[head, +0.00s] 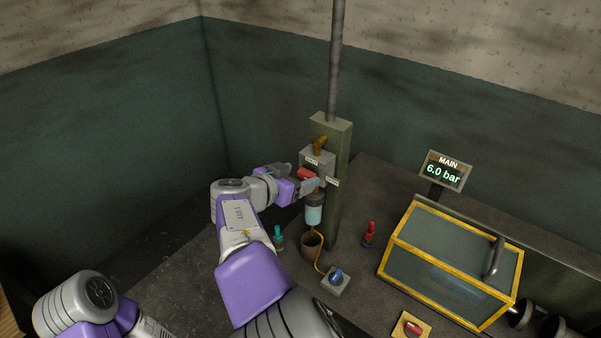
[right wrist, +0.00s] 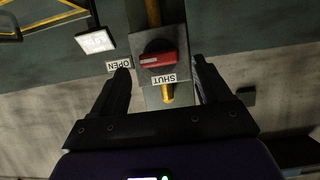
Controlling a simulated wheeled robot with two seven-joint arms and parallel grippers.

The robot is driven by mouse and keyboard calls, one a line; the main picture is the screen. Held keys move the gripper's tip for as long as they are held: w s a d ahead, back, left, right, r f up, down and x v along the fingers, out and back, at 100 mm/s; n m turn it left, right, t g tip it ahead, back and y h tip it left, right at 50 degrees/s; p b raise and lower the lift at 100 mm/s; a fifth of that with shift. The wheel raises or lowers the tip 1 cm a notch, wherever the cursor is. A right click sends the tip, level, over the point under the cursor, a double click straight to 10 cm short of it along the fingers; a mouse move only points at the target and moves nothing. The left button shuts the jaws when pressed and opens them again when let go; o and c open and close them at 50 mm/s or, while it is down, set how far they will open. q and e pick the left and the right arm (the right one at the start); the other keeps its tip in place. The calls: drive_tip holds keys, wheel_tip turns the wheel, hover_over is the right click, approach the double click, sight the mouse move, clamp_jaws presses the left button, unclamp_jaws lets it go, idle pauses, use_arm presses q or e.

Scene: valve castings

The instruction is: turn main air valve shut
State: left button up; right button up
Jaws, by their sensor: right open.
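The main air valve has a red handle (head: 305,173) on a grey box fixed to a green post. In the right wrist view the red handle (right wrist: 158,59) lies crosswise, its white-marked end toward the OPEN label (right wrist: 118,66). The SHUT label (right wrist: 157,78) is beside the handle, upside down in that view. My right gripper (head: 311,187) is open in front of the valve. In the right wrist view its two fingers (right wrist: 160,73) stand apart on either side of the handle, with gaps; nothing is held. My left gripper is not in view.
A display (head: 446,170) reads MAIN 6.0 bar. A yellow-framed case (head: 440,275) stands at right. A clear-bowled filter (head: 314,214) hangs below the valve.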

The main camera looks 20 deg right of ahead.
drive_tip(key=shift+x, duration=0.95)
drive_tip(key=shift+c, duration=0.2)
drive_tip(key=c, duration=1)
